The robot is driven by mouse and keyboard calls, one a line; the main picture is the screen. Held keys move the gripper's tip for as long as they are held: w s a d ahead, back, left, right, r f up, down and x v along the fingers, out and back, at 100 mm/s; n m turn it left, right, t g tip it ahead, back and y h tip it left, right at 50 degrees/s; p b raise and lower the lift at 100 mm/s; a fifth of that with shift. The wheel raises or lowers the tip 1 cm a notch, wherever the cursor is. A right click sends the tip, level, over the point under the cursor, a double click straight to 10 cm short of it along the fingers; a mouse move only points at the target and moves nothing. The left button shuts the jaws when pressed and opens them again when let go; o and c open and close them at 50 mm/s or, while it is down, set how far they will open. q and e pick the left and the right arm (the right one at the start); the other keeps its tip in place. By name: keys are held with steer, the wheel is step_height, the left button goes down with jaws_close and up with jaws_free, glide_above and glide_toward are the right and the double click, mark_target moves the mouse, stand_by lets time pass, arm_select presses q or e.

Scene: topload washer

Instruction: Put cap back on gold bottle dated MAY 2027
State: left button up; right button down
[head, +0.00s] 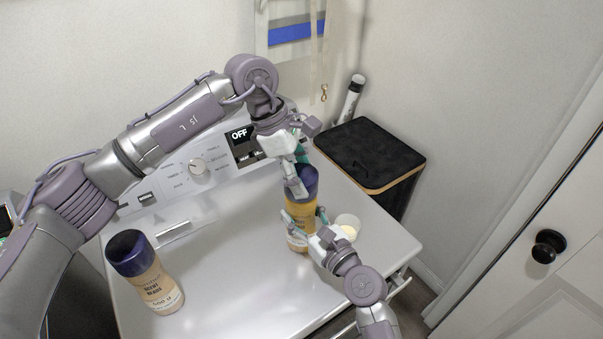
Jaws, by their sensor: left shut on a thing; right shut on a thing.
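A gold bottle (302,212) stands upright on the washer top, right of centre. A dark purple cap (308,180) is at its top; I cannot tell whether it is seated or just held there. My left gripper (299,180) comes down from above and is shut on the cap. My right gripper (301,226) reaches in from the lower right and is shut on the bottle's body, hiding part of its label. A second gold bottle (153,287) with a purple cap (131,252) stands at the left, apart from both grippers. Neither date is readable.
A small white cup (348,226) with pale yellow content stands close right of my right gripper. The washer's control panel (190,165) rises behind. A black-topped hamper (372,153) is beyond the right edge. The washer top (225,270) between the bottles is clear.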

arm_select(q)
steer(key=shift+f, duration=0.6)
steer(key=o, duration=0.9)
steer(key=v, duration=1.2)
steer(key=shift+w, duration=0.1)
arm_select(e)
steer(key=shift+c, duration=1.5)
jaws_free()
steer(key=shift+s+d, duration=0.1)
